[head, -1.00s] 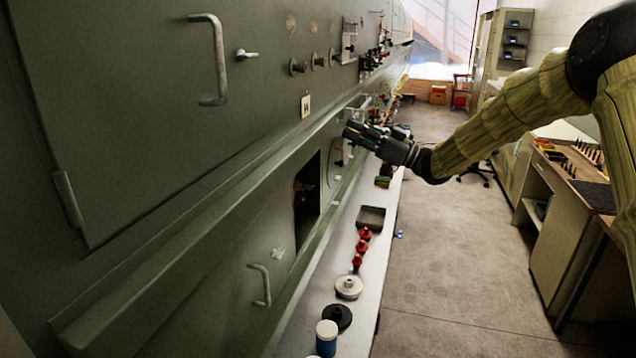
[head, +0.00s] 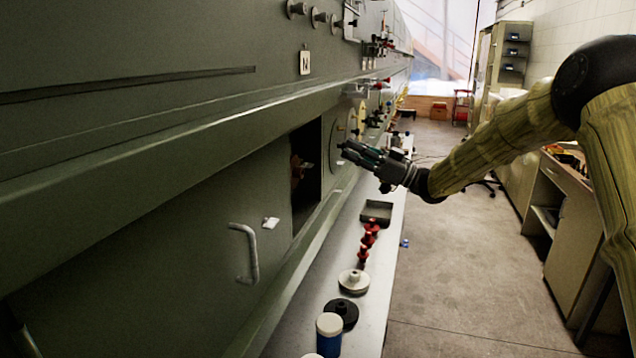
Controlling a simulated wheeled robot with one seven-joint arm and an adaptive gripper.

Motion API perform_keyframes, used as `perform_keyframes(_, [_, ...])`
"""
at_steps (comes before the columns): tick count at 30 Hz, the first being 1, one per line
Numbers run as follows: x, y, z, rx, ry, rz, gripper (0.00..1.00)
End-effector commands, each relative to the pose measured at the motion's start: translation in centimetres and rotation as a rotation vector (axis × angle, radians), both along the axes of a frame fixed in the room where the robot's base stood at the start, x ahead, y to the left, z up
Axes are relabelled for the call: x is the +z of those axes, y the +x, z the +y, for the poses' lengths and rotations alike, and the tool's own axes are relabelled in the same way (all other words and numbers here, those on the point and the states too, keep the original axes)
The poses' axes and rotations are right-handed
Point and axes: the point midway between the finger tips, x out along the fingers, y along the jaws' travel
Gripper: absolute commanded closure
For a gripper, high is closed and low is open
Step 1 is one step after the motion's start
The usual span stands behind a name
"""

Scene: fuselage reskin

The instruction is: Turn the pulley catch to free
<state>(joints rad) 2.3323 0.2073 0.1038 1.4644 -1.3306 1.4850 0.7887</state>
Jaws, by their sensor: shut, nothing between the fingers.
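My gripper (head: 352,152) is shut and empty, pointing left toward the green fuselage wall, above the shelf. In the picture it lies just right of a dark rectangular opening (head: 311,200). Inside the opening is a reddish part (head: 296,172) with a small pale piece on it. I cannot tell whether this is the pulley catch, or how the catch is turned. A round plate (head: 337,137) on the wall is partly behind my gripper. No contact between my gripper and the wall can be made out.
A narrow shelf (head: 383,270) runs along the wall, bearing a grey tray (head: 376,211), red parts (head: 369,238), a pale disc (head: 354,281), a black disc (head: 342,312) and a blue jar (head: 329,335). A handle (head: 246,255) juts from the lower wall.

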Motion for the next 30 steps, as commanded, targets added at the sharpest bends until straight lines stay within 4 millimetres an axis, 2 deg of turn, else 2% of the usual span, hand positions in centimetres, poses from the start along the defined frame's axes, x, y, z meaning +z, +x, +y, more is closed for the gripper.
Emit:
perform_keyframes(1, [-1.4, -0.2, 0.0, -0.001, 0.000, -0.002, 1.00])
perform_keyframes(3, [-2.1, -0.1, -0.1, 0.000, 0.001, -0.001, 1.00])
perform_keyframes(10, [-3.5, 0.8, 0.2, 0.000, 0.000, 0.006, 1.00])
perform_keyframes(17, [-2.4, 1.6, 2.3, 0.001, 0.000, 0.005, 1.00])
perform_keyframes(30, [0.0, 3.7, 8.8, 0.001, 0.001, 0.006, 1.00])
